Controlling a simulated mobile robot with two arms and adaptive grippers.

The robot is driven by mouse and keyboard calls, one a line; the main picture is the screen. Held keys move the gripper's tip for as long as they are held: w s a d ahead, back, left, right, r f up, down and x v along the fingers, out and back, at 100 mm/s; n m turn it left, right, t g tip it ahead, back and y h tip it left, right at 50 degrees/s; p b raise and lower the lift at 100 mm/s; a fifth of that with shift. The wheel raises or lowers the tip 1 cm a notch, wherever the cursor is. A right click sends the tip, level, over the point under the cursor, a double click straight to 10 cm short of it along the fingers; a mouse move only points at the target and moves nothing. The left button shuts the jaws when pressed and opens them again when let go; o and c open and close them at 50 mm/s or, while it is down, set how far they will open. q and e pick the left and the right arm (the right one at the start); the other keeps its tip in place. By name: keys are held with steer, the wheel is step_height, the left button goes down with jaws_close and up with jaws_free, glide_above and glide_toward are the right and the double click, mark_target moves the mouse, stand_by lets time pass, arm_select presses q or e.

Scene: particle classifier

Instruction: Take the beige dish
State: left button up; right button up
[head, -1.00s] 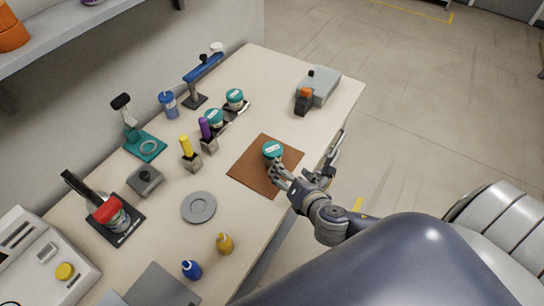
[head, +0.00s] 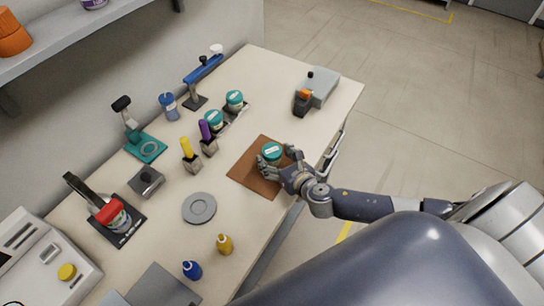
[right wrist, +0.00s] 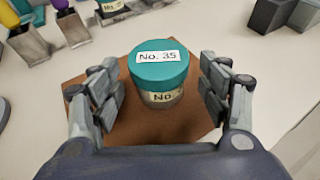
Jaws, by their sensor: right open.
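A round jar (head: 271,151) with a teal lid stands upright on a brown mat (head: 248,180). In the right wrist view the jar (right wrist: 159,75) has a white label reading "No. 35" on its lid and a beige band on its side. My right gripper (head: 277,161) is open, with its fingers on either side of the jar. In the right wrist view the right gripper (right wrist: 157,88) shows gaps between both fingers and the jar. I see no plainly beige dish apart from this jar. My left gripper is not in view.
Two more teal-lidded jars (head: 235,98) stand toward the back. A grey round plate (head: 199,208), a yellow bottle (head: 225,244) and a blue bottle (head: 192,270) are left of the mat. A grey device (head: 320,88) stands at the far right. The table around the mat is mostly clear.

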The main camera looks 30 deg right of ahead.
steer(key=x, duration=0.3)
steer(key=shift+w+f, duration=0.1)
steer(key=shift+w, duration=0.15)
steer(key=c, duration=1.5)
